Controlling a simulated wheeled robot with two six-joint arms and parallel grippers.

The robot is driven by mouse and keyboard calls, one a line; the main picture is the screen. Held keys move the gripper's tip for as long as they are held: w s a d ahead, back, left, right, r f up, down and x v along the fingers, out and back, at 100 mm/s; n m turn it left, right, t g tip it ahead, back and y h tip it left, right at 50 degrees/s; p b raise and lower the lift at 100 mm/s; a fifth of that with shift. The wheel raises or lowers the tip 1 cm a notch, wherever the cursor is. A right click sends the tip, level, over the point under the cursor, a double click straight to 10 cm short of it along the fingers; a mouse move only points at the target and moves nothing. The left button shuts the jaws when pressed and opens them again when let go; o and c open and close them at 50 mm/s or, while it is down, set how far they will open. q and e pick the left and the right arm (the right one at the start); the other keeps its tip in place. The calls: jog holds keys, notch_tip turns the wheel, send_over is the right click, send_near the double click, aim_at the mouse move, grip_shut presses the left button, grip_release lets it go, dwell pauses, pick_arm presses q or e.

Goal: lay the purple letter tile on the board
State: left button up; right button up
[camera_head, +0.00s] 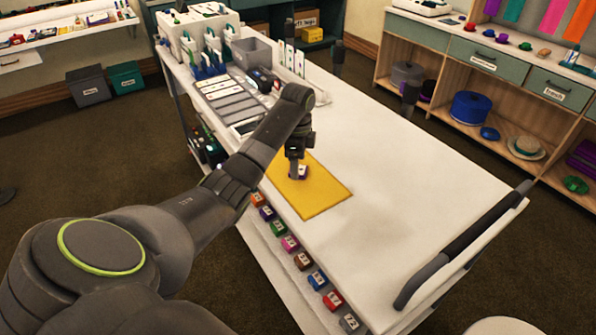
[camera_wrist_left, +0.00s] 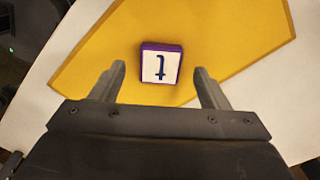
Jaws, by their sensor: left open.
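The purple letter tile (camera_wrist_left: 161,64), with a white face and a dark letter, lies flat on the yellow board (camera_wrist_left: 230,35) in the left wrist view. In the head view the tile (camera_head: 302,172) shows partly behind my gripper, on the yellow board (camera_head: 322,195), which lies along the near edge of the white cart top. My left gripper (camera_wrist_left: 160,70) is open, pointing down at the board. Its fingertips appear on either side of the tile with a visible gap on each side. In the head view my left gripper (camera_head: 295,174) is right at the tile. My right gripper is not in view.
Several coloured letter tiles (camera_head: 290,243) sit in a row on a ledge below the cart's near edge. Holders and racks (camera_head: 240,100) crowd the far left of the cart. The cart top right of the board is clear.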

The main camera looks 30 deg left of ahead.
pick_arm(q)
jog(key=shift+f, duration=0.95)
jog(key=shift+c, duration=0.3)
jog(key=c, duration=1.1)
jog(key=shift+o, duration=0.2)
jog(key=shift+r, duration=0.15)
notch_tip(320, 180, up, 6)
jog(key=shift+w+f, duration=0.1)
jog(key=shift+r+p, duration=1.55)
jog(key=shift+r, duration=0.5)
